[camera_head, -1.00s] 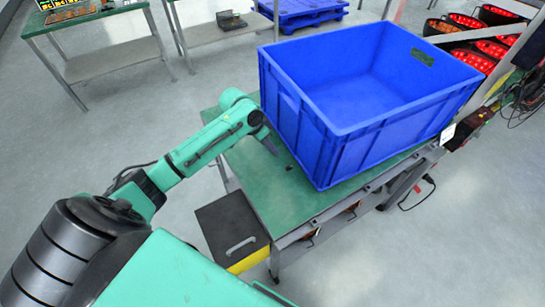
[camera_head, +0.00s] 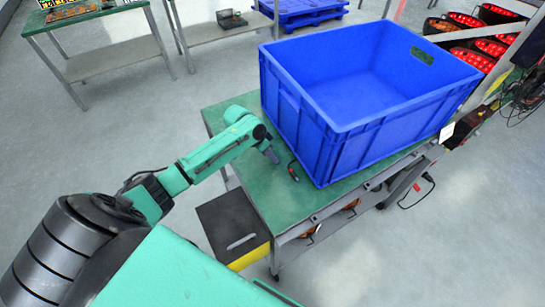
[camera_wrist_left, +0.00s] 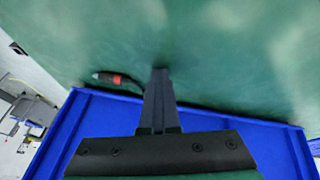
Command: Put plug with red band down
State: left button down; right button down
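The plug with the red band (camera_head: 292,171) lies on the green tabletop (camera_head: 277,201), close to the near left side of the blue crate. In the left wrist view the dark plug (camera_wrist_left: 115,79) with its red band lies left of the finger, and a dark lead runs from it behind the finger. My left gripper (camera_head: 272,157) is above the tabletop, just left of the plug and apart from it. In the left wrist view my left gripper (camera_wrist_left: 160,72) shows as one narrow dark finger shape, so its opening is hidden. My right gripper is out of view.
The big blue crate (camera_head: 390,115) stands empty on the table and takes up most of it. A black and yellow box (camera_head: 232,227) stands by the table's left front. A rack with red-lit bins (camera_head: 475,35) is at upper right. The tabletop's front left is clear.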

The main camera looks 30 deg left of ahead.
pick_arm(q)
jog(key=c, duration=1.1)
grip_release()
jog(key=shift+s+d+f, duration=0.1)
jog(key=shift+s+f, duration=0.2)
jog(key=shift+f, duration=0.1)
jog(key=shift+s+d, duration=0.1)
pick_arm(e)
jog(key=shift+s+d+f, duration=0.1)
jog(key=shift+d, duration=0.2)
pick_arm(q)
jog(key=shift+f, duration=0.1)
jog(key=r, duration=0.1)
jog(key=a+r, duration=0.1)
jog(key=r, duration=0.1)
jog(key=a+r, duration=0.1)
jog(key=shift+r, duration=0.3)
jog(key=v, duration=0.8)
jog(key=shift+d+r, duration=0.15)
jog(key=shift+r, duration=0.05)
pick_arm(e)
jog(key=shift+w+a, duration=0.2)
